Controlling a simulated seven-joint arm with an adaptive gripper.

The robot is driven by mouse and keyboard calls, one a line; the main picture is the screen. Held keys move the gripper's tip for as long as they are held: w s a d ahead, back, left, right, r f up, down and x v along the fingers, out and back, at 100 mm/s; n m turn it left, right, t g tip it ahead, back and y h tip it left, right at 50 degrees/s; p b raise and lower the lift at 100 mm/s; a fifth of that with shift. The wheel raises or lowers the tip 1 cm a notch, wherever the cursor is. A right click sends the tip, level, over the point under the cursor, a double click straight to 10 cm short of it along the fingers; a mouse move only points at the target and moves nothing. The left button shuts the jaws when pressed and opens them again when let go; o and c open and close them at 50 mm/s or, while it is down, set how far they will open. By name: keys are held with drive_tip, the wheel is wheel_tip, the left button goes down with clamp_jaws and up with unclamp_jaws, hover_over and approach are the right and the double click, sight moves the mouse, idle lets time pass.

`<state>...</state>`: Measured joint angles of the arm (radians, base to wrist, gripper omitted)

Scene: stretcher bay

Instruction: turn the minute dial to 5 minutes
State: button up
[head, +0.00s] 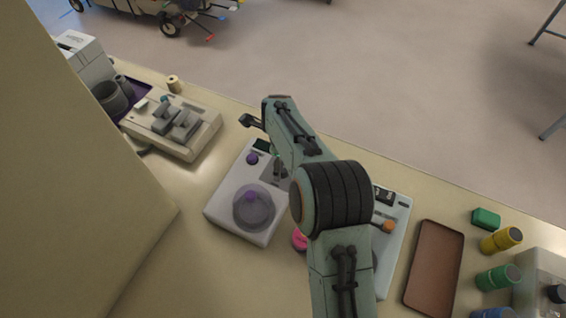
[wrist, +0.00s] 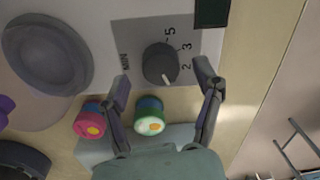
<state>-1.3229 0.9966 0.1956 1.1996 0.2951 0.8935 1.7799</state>
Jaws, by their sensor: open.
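The dark grey minute dial (wrist: 158,58) sits on a grey panel marked MIN, 2, 3 and 5 in the wrist view. Its white pointer mark faces the lower edge of the picture, beyond the 2 on the side away from 3 and 5. My gripper (wrist: 162,70) is open, with one finger on each side of the dial and visible gaps between. Whether the fingertips are down at the dial's height is hard to tell. In the head view the white device (head: 226,205) carries this panel, and my arm partly covers it.
The device also has a round grey disc (wrist: 48,52) and a purple knob (head: 252,159). Pink (wrist: 91,122) and green-blue (wrist: 149,116) round items lie close by my fingers. A brown tray (head: 435,268) and several coloured containers stand at right. A grey-beige machine (head: 171,124) stands at left.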

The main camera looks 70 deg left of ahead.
drive_tip(key=shift+f, duration=0.7)
drive_tip(key=c, duration=1.2)
drive_tip(key=shift+o, duration=0.2)
drive_tip(key=shift+n, duration=0.3)
drive_tip(key=n, duration=0.9)
drive_tip(key=shift+w+f+n, duration=0.1)
drive_tip(key=shift+n, duration=0.3)
drive_tip(key=n, duration=0.9)
drive_tip(key=shift+g, duration=0.3)
drive_tip(key=shift+n, duration=0.3)
